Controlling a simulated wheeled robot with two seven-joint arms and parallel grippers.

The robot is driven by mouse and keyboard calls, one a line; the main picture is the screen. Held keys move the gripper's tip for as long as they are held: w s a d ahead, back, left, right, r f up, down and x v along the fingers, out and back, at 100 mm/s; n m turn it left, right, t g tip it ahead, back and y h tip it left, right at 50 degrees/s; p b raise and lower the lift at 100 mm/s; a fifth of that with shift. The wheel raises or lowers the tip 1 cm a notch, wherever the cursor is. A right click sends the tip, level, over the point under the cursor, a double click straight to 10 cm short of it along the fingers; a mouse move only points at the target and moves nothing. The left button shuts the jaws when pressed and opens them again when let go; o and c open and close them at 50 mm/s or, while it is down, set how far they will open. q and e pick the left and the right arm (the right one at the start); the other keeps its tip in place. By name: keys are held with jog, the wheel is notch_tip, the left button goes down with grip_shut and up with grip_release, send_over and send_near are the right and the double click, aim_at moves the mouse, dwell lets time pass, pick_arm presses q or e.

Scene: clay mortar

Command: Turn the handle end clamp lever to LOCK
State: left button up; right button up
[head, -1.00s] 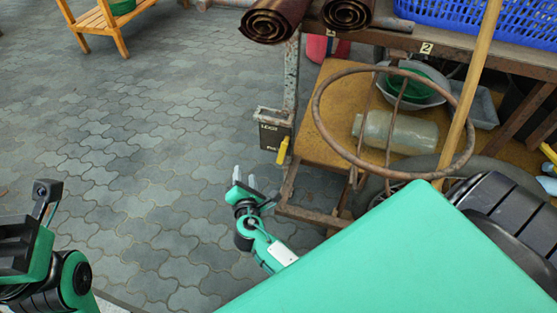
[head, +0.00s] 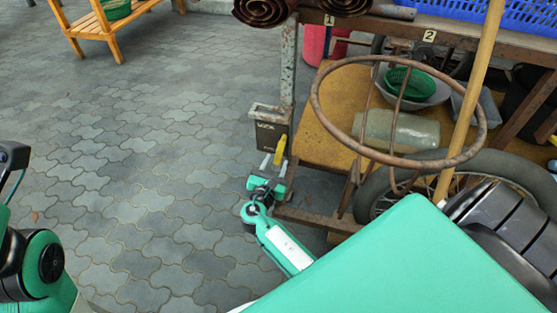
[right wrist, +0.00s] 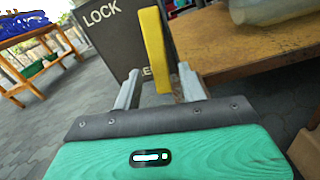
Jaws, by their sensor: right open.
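The yellow clamp lever (head: 280,149) is on the right side of a dark box on the rusty rack post. It runs roughly up and down. The box face (head: 267,138) reads LOCK near its top; a lower label is partly hidden. My right gripper (head: 271,166) is open just below the box, at the lever's lower part. In the right wrist view, the lever (right wrist: 154,45) stands in the gap between the two open fingers (right wrist: 160,88). I cannot tell whether they touch it. Only part of my left arm shows at the left edge; its gripper is out of view.
A rusty wheel-like ring (head: 320,110) on a stand and a wooden pole (head: 468,100) are to the right. A wooden shelf (head: 318,140) lies behind the lever. The paved floor (head: 130,170) to the left is clear. A wooden stand (head: 99,29) is at upper left.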

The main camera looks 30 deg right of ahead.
aim_at(278, 157)
jog(key=shift+b+x, duration=0.45)
jog(key=shift+x, duration=1.5)
grip_shut()
